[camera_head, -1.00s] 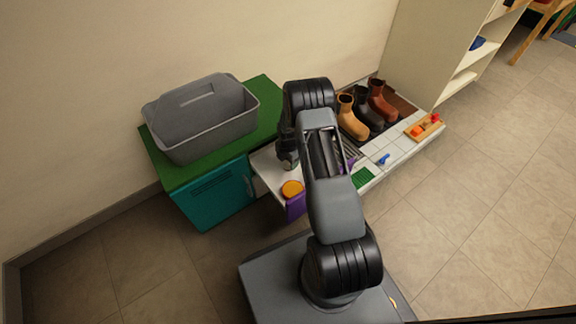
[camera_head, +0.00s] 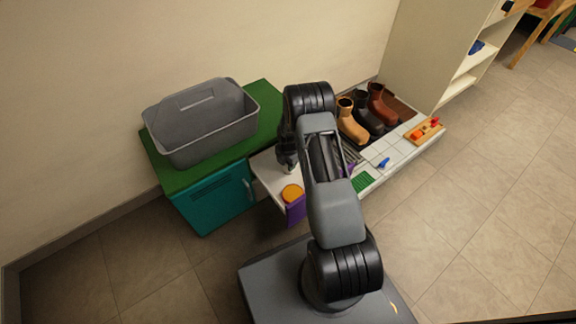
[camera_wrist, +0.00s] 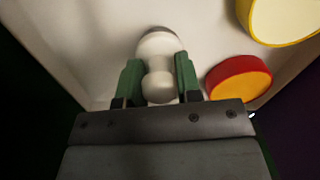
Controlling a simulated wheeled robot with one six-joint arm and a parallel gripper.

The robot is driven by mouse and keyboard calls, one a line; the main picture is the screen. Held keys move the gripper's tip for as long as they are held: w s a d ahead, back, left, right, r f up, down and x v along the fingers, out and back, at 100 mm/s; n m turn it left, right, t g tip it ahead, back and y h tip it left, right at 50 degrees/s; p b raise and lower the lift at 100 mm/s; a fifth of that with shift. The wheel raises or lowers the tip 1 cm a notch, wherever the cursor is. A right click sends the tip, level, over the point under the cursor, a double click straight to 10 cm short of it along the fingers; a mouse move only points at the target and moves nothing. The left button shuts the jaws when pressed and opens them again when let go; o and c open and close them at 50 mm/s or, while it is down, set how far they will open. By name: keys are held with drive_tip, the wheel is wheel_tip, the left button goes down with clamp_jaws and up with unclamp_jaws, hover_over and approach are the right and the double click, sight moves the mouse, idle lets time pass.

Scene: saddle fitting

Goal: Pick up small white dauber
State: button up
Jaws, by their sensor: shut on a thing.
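The small white dauber (camera_wrist: 159,84) shows in the wrist view, with a rounded white knob nearest the camera and a wider pale part behind it. My gripper (camera_wrist: 159,80) has its green fingers on both sides of the dauber, shut on it. The dauber is over the white surface of a tray-like space (camera_wrist: 100,35); I cannot tell whether it touches that surface. In the head view, my gripper (camera_head: 287,160) is low over the white compartment beside the green-topped cabinet, and the dauber is hidden there.
A red and yellow round tin (camera_wrist: 238,78) stands close to the right of the dauber, with a larger yellow round thing (camera_wrist: 280,18) beyond. A grey caddy (camera_head: 200,125) sits on the green-topped cabinet (camera_head: 265,105). Boots (camera_head: 352,122) stand farther right.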

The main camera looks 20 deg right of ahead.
wheel_tip(320, 180, up, 3)
drive_tip(key=shift+r+p, duration=0.1)
drive_tip(key=shift+p, duration=0.9)
drive_tip(key=s+d+r+p, duration=0.5)
drive_tip(key=s+r, duration=0.4)
drive_tip(key=s, duration=0.4)
drive_tip(key=shift+d+r+p, duration=0.2)
drive_tip(key=shift+r+p, duration=0.15)
drive_tip(key=shift+p, duration=0.2)
